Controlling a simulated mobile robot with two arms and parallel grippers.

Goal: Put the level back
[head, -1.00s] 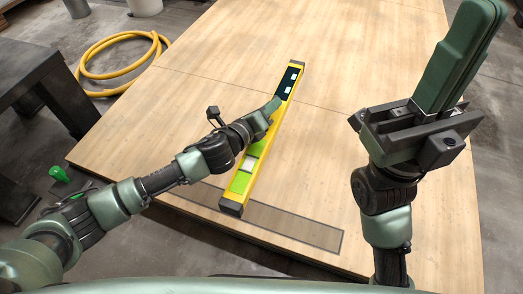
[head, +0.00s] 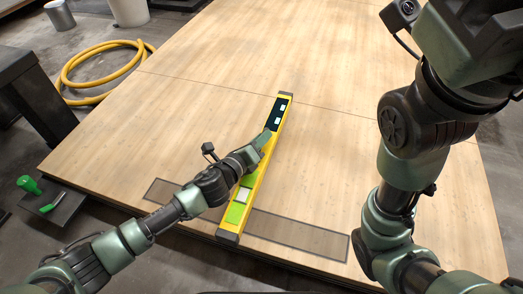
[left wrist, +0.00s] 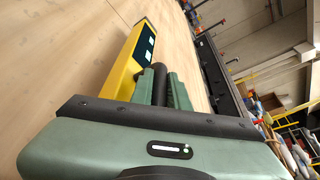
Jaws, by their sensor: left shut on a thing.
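The level (head: 257,186) is a long yellow bar with bright green panels, a dark label and dark end caps. It points away from me over the wooden board, and its near end crosses a grey outlined strip (head: 300,235) on the board. My left gripper (head: 266,139) is shut on the level near its middle. I cannot tell whether the level touches the board. In the left wrist view the level (left wrist: 122,68) shows beside the green fingers (left wrist: 167,88). My right arm fills the right of the head view; its fingertips are out of frame.
The wooden board (head: 190,110) is otherwise clear. A coiled yellow hose (head: 85,70) lies on the floor at the left, near a dark table (head: 35,90). A green-handled tool (head: 32,186) lies at the left edge. Buckets (head: 130,12) stand at the back.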

